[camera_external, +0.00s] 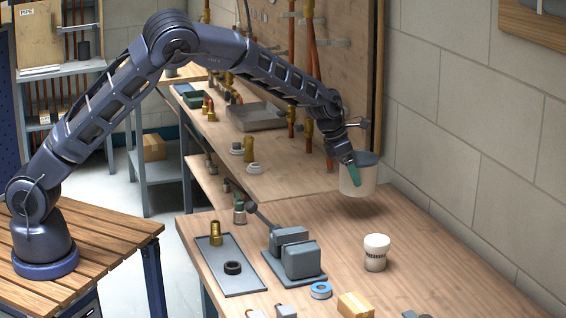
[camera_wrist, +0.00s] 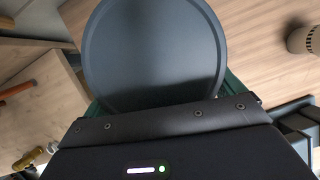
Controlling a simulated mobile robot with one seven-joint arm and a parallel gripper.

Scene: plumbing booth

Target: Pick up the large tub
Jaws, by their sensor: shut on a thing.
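The large tub (camera_external: 353,181) is pale with a dark grey lid and is held above the wooden bench at its far right, near the wall. A shadow lies on the bench below it, so it looks clear of the surface. My gripper (camera_external: 353,169) is shut on the tub, with a green finger against its near side. In the wrist view the round dark lid of the tub (camera_wrist: 152,50) fills the upper middle. Green finger parts show at both sides of the lid. The far finger is hidden behind the tub in the external view.
A small white-lidded jar (camera_external: 376,253) stands on the bench. Nearby are a grey vise-like block (camera_external: 298,256), a tray (camera_external: 230,266) with a brass fitting and black ring, a blue tape roll (camera_external: 321,290) and a cardboard box (camera_external: 355,305). Bench around the tub is clear; a block wall is right.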

